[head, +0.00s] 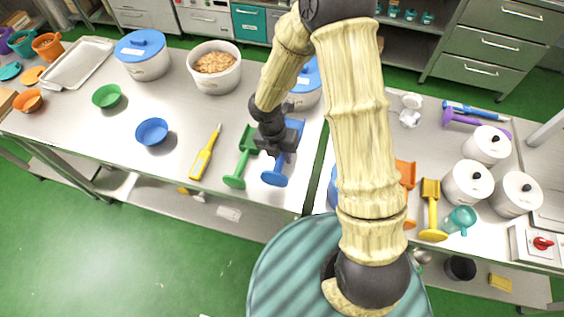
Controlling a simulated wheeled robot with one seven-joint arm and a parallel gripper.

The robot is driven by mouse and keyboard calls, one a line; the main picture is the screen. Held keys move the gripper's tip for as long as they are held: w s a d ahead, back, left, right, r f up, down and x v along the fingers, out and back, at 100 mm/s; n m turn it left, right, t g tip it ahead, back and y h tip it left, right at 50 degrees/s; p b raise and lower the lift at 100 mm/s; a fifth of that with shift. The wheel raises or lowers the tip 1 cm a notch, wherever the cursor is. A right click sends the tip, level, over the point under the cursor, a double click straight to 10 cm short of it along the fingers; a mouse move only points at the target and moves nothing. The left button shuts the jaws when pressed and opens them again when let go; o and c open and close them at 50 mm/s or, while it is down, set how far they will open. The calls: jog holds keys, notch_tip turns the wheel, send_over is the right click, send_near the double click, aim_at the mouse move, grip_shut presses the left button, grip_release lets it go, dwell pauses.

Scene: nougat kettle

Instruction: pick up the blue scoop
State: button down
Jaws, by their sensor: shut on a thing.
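The blue scoop (274,178) is near the front edge of the left steel table, toward its right end. One wide blue end shows in front of my gripper and another blue part shows behind it. My gripper (277,150) reaches down from above and is shut on the middle of the blue scoop, hiding that part. I cannot tell whether the scoop touches the table. A green scoop (236,180) lies just left of it, close to the gripper.
A yellow tool (204,156), a blue bowl (152,132) and a green bowl (107,96) are farther left. A pot of brown pieces (214,68) stands behind. A gap separates the right table, which holds white canisters (467,183) and a yellow scoop (432,210).

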jog(key=shift+r, duration=0.35)
dwell(0.3)
notch_tip(320, 180, up, 5)
jog(key=p, duration=0.5)
jog(key=shift+f, duration=0.1)
dwell(0.3)
